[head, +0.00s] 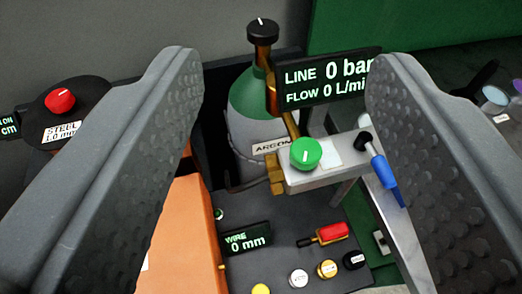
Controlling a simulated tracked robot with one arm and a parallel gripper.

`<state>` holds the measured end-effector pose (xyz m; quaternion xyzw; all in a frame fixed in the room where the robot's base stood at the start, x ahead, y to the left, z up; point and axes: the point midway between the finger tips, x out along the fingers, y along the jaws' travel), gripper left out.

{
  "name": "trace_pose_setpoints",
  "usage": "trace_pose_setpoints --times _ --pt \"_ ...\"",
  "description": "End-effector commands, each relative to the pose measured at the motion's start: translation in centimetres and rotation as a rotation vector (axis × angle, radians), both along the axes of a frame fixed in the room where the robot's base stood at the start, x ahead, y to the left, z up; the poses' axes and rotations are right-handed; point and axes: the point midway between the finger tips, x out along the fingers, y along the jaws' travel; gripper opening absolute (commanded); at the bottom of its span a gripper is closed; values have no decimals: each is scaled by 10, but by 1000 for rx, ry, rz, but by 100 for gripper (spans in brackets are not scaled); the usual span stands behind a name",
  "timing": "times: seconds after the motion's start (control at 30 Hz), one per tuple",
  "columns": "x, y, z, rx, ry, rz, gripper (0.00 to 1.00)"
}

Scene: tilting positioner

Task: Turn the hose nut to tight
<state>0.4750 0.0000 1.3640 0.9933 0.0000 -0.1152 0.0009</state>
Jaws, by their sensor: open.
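My gripper (284,75) is open, with one broad grey ribbed finger at the left and one at the right of the head view. Nothing is between the pads in contact with them. A grey and green argon bottle (249,101) with a black top knob (263,31) stands beyond the fingers. A brass fitting (276,174) sits at the left end of a light metal block (330,170) with a green knob (306,154). This fitting may be the hose nut, but no label confirms it. Its tightness cannot be told.
A display (328,81) reads line 0 bar, flow 0 L/min. A wire display (246,240) reads 0 mm. A red-handled part (332,232) and several small knobs lie low on the dark panel. A blue-tipped lever (386,178) is near the right finger. A red knob (60,101) is left.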

Motion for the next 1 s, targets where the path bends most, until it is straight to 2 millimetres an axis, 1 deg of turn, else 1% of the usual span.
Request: trace_pose_setpoints --times 0.03,0.3,0.4,0.5,0.6,0.67,0.77,0.8,0.87,0.9,0.97,1.0 --pt "0 0 25 -1 2 0 50" --pt "5 2 88 -21 22 5 50" --pt "10 3 107 -38 40 9 50" --pt "16 5 121 -65 68 14 50" --pt "26 9 126 -107 112 26 50" --pt "33 13 126 -141 148 36 50" --pt "49 19 113 -234 237 62 50" --pt "59 24 100 -285 288 79 50" --pt "68 28 76 -364 363 103 50" --pt "75 31 59 -416 411 122 50" --pt "83 36 32 -499 484 151 50" --pt "87 38 15 -555 536 172 50"
